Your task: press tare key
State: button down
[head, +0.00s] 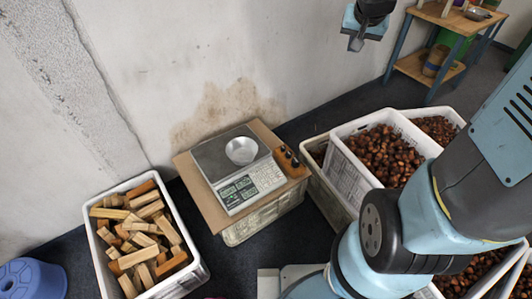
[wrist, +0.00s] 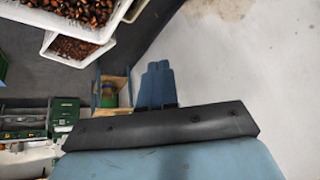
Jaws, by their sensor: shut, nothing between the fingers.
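The scale (head: 233,201) stands on a brown board in the head view, left of centre. Its flat pan (head: 208,155) carries a round metal bowl (head: 241,151). Its front panel has a display part (head: 236,190) and a pale keypad (head: 266,177). The keys are too small to tell which is the tare key. My gripper (head: 356,43) hangs at the top of the head view, up and to the right of the scale and well apart from it. In the wrist view my gripper (wrist: 157,66) shows two fingers together, shut and empty. The scale is not visible there.
The board (head: 200,193) rests on a pale crate (head: 262,219). Small dark and orange items (head: 287,158) lie at its right edge. A box of wood blocks (head: 196,274) stands left, chestnut crates (head: 348,181) right. A wooden table (head: 447,20) is at the back.

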jog(key=w+a+f+m+y, duration=0.1)
jog(key=w+a+f+m, duration=0.1)
jog(key=w+f, duration=1)
jog(key=m+t+y, duration=0.3)
jog(key=m+y, duration=0.6)
jog(key=m, duration=0.4)
send_over(266, 167)
jog(key=s+d, duration=0.3)
jog(key=s, duration=0.1)
notch_tip(266, 167, down, 46)
jog(key=shift+f, duration=0.15)
jog(key=shift+w+a+f, duration=0.25)
jog(key=shift+w+f, duration=0.15)
jog(key=shift+f, duration=1)
jog(key=shift+w+a+f, duration=0.3)
jog(key=shift+w+f, duration=0.05)
jog(key=shift+f, duration=1.05)
jog(key=shift+w+a+f, duration=0.25)
jog(key=shift+w+f, duration=0.15)
jog(key=shift+f, duration=1)
jog(key=shift+f, duration=0.15)
jog(key=shift+w+a+f, duration=0.1)
jog(key=shift+f, duration=0.05)
